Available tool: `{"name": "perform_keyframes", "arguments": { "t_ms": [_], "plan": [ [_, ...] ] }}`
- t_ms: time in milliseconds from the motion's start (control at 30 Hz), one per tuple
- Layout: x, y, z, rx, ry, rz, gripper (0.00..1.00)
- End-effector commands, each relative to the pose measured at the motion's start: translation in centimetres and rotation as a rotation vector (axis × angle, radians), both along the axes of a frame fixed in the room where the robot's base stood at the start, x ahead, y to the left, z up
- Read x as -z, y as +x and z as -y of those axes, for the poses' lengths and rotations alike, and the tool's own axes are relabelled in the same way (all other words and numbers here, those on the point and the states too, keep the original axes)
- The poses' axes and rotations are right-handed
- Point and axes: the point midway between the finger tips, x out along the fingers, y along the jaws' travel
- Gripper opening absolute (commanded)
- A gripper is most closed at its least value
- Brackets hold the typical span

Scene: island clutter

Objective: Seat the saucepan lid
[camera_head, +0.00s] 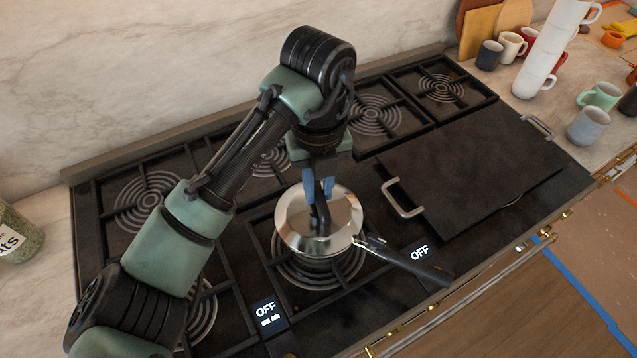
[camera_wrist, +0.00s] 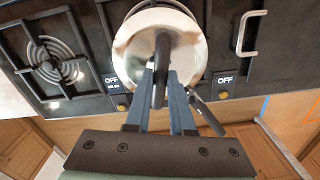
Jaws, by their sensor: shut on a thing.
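The round silver saucepan lid (camera_head: 343,208) is over the saucepan, whose black handle (camera_head: 412,264) points to the lower right. My gripper (camera_head: 318,187) comes down from above, shut on the lid's dark upright handle. In the wrist view, the fingers of my gripper (camera_wrist: 166,75) meet at this handle, and the shiny lid (camera_wrist: 190,58) spreads around it. The saucepan's handle (camera_wrist: 207,115) shows there beyond the right finger. The lid covers most of the pan body. I cannot tell whether its rim sits flush on the pan or is slightly raised.
The saucepan is over a front burner of the black stove (camera_head: 235,255). A dark griddle plate (camera_head: 480,170) with metal handles lies to the right. Mugs (camera_head: 588,125) and a leaning white cup stack (camera_head: 550,50) stand at far right. A jar (camera_head: 18,235) stands at left.

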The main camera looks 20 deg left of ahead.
Motion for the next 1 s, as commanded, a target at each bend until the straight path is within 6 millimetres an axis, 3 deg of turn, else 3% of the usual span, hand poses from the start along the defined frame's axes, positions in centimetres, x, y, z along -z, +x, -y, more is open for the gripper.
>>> {"name": "perform_keyframes", "arguments": {
  "t_ms": [1000],
  "plan": [
    [-0.07, 0.01, 0.02, 0.000, -0.001, 0.001, 0.00]
  ]
}}
